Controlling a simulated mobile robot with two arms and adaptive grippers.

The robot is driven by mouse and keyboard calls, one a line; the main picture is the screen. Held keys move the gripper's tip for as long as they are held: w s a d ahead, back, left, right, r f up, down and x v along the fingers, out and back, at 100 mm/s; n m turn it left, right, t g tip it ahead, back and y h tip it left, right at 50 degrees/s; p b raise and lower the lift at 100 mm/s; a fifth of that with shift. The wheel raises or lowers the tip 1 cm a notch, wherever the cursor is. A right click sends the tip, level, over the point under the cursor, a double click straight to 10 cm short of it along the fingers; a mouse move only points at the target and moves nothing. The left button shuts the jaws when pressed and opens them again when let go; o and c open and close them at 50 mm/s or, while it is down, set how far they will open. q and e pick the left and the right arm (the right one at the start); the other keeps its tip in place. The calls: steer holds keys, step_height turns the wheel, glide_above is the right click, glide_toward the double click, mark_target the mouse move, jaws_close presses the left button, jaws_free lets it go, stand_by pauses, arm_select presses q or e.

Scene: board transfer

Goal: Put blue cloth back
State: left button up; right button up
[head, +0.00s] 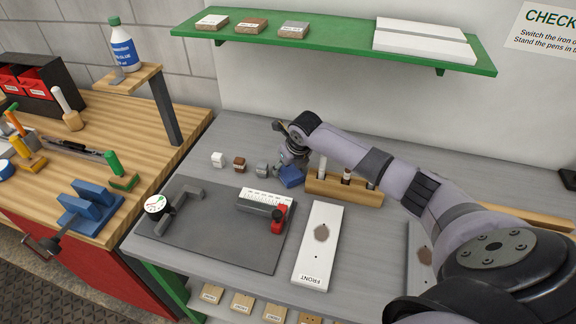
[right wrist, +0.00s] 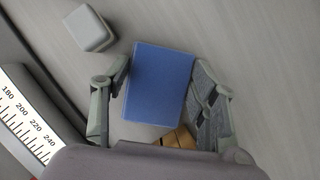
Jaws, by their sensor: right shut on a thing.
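The blue cloth (head: 291,177) is a small block-like blue piece at the grey worktop, just left of the wooden pen holder. My right gripper (head: 283,158) reaches over it from the right. In the right wrist view the blue cloth (right wrist: 158,85) shows as a flat blue face between the two fingers of my right gripper (right wrist: 160,92), which is shut on it. I cannot tell whether the cloth still touches the worktop. My left gripper is not in view.
White (head: 218,159), brown (head: 239,163) and grey (head: 262,169) blocks stand in a row left of the cloth. The wooden holder (head: 344,189) is close on the right. A green shelf (head: 335,42) hangs above. A dark mat (head: 205,240) with a gauge lies in front.

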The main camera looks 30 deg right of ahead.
mark_target(296, 179)
steer(key=o, duration=1)
steer(key=b+v, duration=0.1)
steer(key=v, duration=1.1)
steer(key=shift+r+b, duration=0.1)
steer(key=shift+b, duration=0.25)
